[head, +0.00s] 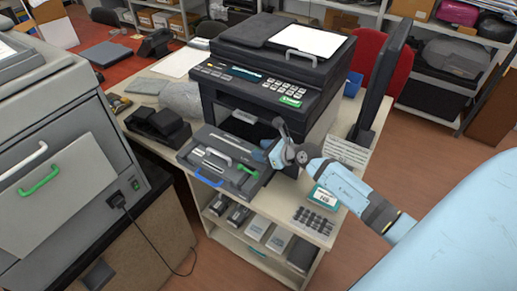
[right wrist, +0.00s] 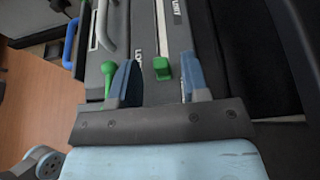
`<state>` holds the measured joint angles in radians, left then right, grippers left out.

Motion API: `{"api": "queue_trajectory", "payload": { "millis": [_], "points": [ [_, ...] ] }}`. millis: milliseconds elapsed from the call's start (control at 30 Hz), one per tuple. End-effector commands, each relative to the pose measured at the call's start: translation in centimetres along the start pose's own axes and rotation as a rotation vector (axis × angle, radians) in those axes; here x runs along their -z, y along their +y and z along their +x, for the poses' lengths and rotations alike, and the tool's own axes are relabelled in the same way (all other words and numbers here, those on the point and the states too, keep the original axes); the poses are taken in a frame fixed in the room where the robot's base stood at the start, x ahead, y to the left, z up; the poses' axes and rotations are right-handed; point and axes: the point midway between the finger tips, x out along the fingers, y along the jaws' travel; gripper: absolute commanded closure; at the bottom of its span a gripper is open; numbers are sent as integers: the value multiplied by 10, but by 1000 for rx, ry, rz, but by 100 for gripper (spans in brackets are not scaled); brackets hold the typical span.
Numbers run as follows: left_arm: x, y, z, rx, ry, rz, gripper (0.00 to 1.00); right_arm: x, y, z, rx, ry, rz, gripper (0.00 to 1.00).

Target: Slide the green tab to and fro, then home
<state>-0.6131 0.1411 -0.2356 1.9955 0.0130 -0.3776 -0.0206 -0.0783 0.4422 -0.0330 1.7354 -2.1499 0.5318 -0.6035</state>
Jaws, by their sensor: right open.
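The dark grey unit (head: 213,150) lies in front of the printer, with slots and handles on its top. The green tab (right wrist: 161,68) shows in the right wrist view, a small block at the end of a pale slot. My right gripper (right wrist: 157,78) is open, its two blue fingers on either side of the tab with gaps visible. Whether they touch the unit I cannot tell. In the head view the right gripper (head: 276,147) is over the unit's right end, and the tab cannot be made out there. My left gripper is not in view.
A green lever (right wrist: 109,80) with a round knob lies beside the left finger. A blue handle (head: 208,181) is at the unit's front edge. The black printer (head: 275,75) rises behind, and a black tray (head: 157,122) sits to the left. A grey cabinet (head: 60,150) stands further left.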

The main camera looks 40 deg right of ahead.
Motion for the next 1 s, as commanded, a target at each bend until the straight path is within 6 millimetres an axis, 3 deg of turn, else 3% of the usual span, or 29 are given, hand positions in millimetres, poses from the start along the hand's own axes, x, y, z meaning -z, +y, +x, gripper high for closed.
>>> {"api": "queue_trajectory", "payload": {
  "millis": [200, 467, 667, 1000],
  "points": [
    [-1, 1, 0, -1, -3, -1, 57, 0, 0, 16, 0, 1, 1, 57],
    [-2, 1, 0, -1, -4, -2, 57, 0, 0, 16, 0, 1, 0, 57],
    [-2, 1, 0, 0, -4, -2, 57, 0, 0, 16, 0, 1, 0, 100],
    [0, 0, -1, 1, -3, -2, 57, -6, 0, 26, 1, -1, -1, 100]
  ]
}}
